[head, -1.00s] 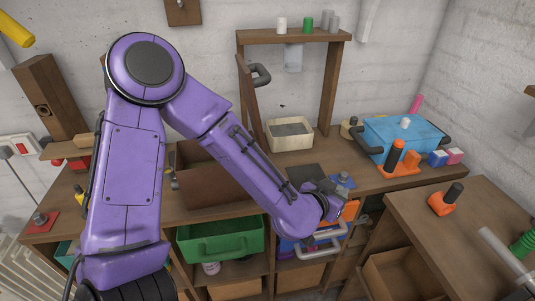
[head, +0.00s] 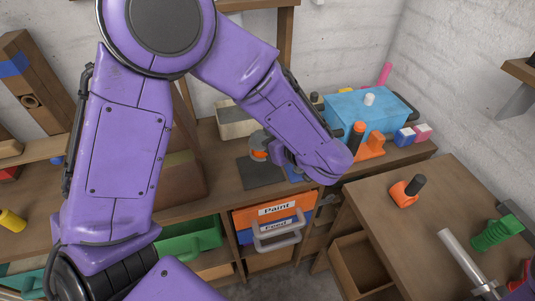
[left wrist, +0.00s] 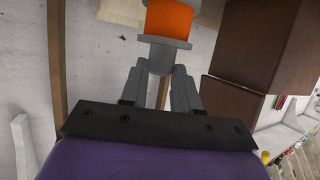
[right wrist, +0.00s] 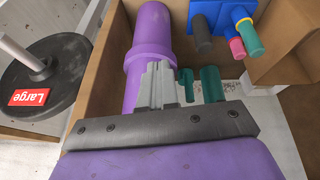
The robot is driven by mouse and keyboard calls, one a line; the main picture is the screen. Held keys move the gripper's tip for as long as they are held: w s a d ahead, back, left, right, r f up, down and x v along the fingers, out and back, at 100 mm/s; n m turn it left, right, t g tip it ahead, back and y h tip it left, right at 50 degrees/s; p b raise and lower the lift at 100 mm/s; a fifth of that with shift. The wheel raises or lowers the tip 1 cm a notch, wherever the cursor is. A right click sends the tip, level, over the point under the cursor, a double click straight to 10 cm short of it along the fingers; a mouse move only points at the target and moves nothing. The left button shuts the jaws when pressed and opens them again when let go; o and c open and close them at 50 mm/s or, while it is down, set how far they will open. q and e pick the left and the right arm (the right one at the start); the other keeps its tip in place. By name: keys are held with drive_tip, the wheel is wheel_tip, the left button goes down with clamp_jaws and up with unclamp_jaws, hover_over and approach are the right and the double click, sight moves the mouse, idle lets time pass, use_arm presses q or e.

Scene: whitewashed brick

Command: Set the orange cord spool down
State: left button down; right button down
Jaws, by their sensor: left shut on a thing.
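The orange cord spool (head: 259,154) shows partly in the head view, near the dark square mat (head: 258,175) on the workbench. My left forearm hides part of it. In the left wrist view the spool (left wrist: 168,18) has an orange winding and grey flanges. My left gripper (left wrist: 160,75) is shut on its grey end, below the near flange. I cannot tell whether the spool touches the mat or bench. My right gripper (right wrist: 158,88) has its fingers together in the right wrist view, with nothing visible between them.
A blue toolbox (head: 362,112) and an orange holder (head: 370,148) stand right of the mat. A pale bin (head: 236,122) is behind it. Paint drawers (head: 273,219) and a green crate (head: 190,240) are below. A side table (head: 440,215) holds several tools.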

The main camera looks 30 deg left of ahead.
sight(264, 158)
use_arm(q)
drive_tip(key=f, duration=0.6)
drive_tip(key=shift+a+f, duration=0.25)
drive_tip(key=shift+r, duration=0.1)
drive_tip(key=shift+s+d, duration=0.1)
drive_tip(key=c, duration=0.8)
unclamp_jaws()
drive_tip(key=shift+f, duration=0.2)
drive_tip(key=shift+r, duration=0.25)
drive_tip(key=b+v, duration=0.1)
drive_tip(key=v, duration=1.1)
